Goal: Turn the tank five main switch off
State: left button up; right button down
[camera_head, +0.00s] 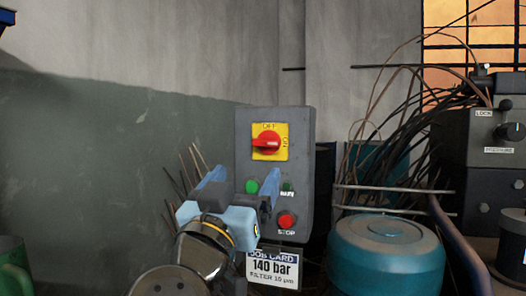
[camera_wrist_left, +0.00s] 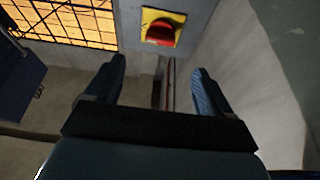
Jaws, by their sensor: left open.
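The main switch is a red rotary handle (camera_head: 266,143) on a yellow plate, near the top of a grey control box (camera_head: 243,125). OFF is printed above the handle and ON at its right. The handle lies roughly level, toward the ON side. In the left wrist view the red handle (camera_wrist_left: 160,32) shows at the top, beyond the fingertips. My left gripper (camera_head: 241,184) is open and empty, below the switch and in front of the box's lower part. Its fingers (camera_wrist_left: 158,70) are apart from the handle. My right gripper is not in view.
A green button (camera_head: 251,187) and a red STOP button (camera_head: 286,221) sit lower on the box, close to my left gripper. A job card (camera_head: 272,268) reads 140 bar. A blue tank (camera_head: 385,255), cables and a grey pressure unit (camera_head: 480,125) stand to the right.

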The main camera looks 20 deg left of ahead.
aim_at(265, 145)
pick_arm(q)
jog(key=x, duration=1.1)
jog(key=shift+w+p, duration=0.25)
jog(key=shift+p, duration=0.05)
jog(key=c, duration=1.1)
jog(key=shift+o, duration=0.2)
